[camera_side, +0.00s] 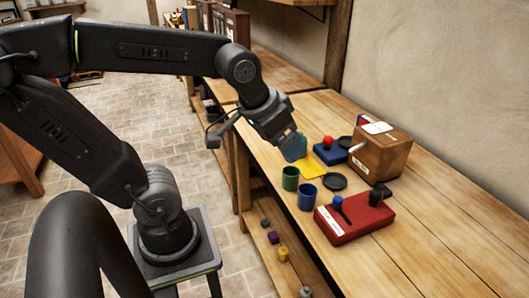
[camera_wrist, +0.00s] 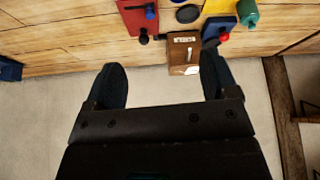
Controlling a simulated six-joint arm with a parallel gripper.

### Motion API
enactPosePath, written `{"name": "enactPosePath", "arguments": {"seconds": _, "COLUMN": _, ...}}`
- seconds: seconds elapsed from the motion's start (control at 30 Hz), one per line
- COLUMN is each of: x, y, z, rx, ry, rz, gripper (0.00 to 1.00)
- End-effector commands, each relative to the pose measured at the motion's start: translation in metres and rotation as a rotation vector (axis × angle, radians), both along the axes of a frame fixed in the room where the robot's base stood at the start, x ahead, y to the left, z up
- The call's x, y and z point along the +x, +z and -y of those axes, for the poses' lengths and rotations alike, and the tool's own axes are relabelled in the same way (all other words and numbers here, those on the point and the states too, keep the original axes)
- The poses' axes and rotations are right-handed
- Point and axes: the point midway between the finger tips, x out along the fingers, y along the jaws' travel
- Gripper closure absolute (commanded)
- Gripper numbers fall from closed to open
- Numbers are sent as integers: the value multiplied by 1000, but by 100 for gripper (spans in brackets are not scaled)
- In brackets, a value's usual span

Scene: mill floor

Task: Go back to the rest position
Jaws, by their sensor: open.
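My gripper (camera_side: 289,143) hangs over the left edge of the wooden workbench (camera_side: 445,200), above the cups. In the wrist view my gripper (camera_wrist: 163,85) has its two dark fingers wide apart with nothing between them. In that view the wooden box (camera_wrist: 184,50) lies beyond the fingertips, with bare wall below it. In the side view a teal thing (camera_side: 294,150) shows right by my fingertips; I cannot tell whether it touches them.
A green cup (camera_side: 290,178), a blue cup (camera_side: 307,196), a dark disc (camera_side: 335,181) and a yellow square (camera_side: 312,167) are on the bench. A red box (camera_side: 352,222) with levers, a blue box with a red knob (camera_side: 328,143) and the wooden box (camera_side: 380,154) stand to the right.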

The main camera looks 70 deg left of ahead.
Motion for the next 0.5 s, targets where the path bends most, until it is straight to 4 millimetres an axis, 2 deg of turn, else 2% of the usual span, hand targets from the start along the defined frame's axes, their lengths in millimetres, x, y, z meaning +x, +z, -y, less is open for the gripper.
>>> {"name": "enactPosePath", "arguments": {"seconds": 0.03, "x": -14, "y": -1, "z": 9, "rx": 0, "ry": -48, "rz": 12, "gripper": 20}}
{"name": "enactPosePath", "arguments": {"seconds": 0.1, "x": -28, "y": -4, "z": 16, "rx": 4, "ry": -95, "rz": 18, "gripper": 20}}
{"name": "enactPosePath", "arguments": {"seconds": 0.2, "x": -38, "y": -7, "z": 22, "rx": 3, "ry": -133, "rz": 21, "gripper": 20}}
{"name": "enactPosePath", "arguments": {"seconds": 0.5, "x": -41, "y": -8, "z": 23, "rx": 5, "ry": -145, "rz": 21, "gripper": 20}}
